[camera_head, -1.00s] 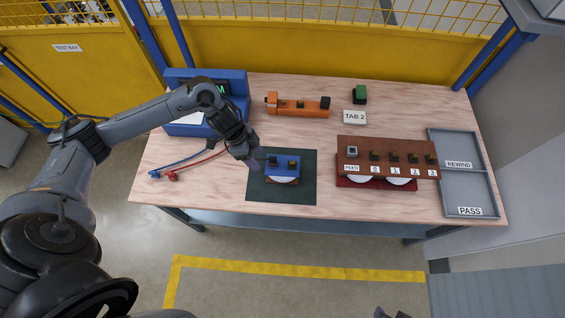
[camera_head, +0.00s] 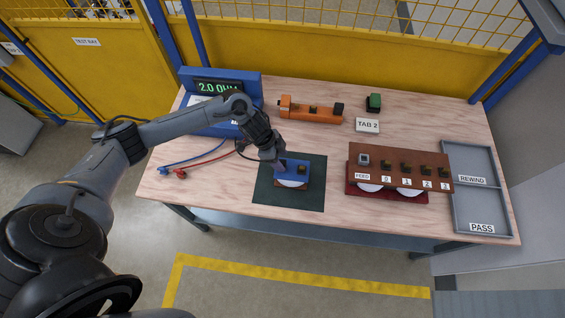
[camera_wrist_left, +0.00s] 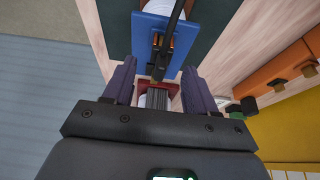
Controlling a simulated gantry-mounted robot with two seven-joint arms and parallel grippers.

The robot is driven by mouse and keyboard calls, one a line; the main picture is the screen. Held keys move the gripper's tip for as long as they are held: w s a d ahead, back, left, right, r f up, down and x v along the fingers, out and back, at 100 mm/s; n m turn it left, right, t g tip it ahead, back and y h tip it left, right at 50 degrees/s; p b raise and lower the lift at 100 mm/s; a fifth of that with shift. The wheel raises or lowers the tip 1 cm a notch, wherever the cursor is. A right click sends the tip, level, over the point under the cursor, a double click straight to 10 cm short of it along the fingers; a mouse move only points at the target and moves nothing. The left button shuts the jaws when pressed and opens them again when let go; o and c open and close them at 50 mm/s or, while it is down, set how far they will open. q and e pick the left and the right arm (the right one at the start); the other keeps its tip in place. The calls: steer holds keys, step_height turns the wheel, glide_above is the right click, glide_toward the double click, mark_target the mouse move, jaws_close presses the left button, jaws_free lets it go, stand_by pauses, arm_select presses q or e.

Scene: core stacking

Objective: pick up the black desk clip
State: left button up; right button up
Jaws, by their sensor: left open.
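A small blue-topped stand (camera_head: 294,178) with a white round part below it sits on the dark green mat (camera_head: 316,190). A dark square piece (camera_head: 302,169) is on its top. In the left wrist view a narrow black piece (camera_wrist_left: 170,38) with a brass-coloured end crosses the blue plate (camera_wrist_left: 182,32); it may be the black desk clip, but I cannot tell surely. My left gripper (camera_head: 279,165) is at the left part of the stand, hiding some of its top. Its open fingers (camera_wrist_left: 158,68) stand either side of the black piece's end, apart from it. My right gripper is not in view.
A blue meter (camera_head: 218,88) stands behind my left arm, with red and blue leads (camera_head: 205,160) beside it. An orange fixture (camera_head: 312,112), a green-topped block (camera_head: 374,102), a brown rack (camera_head: 400,165) and grey trays (camera_head: 470,150) lie further right. The table's front edge is near.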

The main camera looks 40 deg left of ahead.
arm_select(q)
steer(key=shift+x, duration=1.1)
steer(key=shift+c, duration=0.3)
jaws_close()
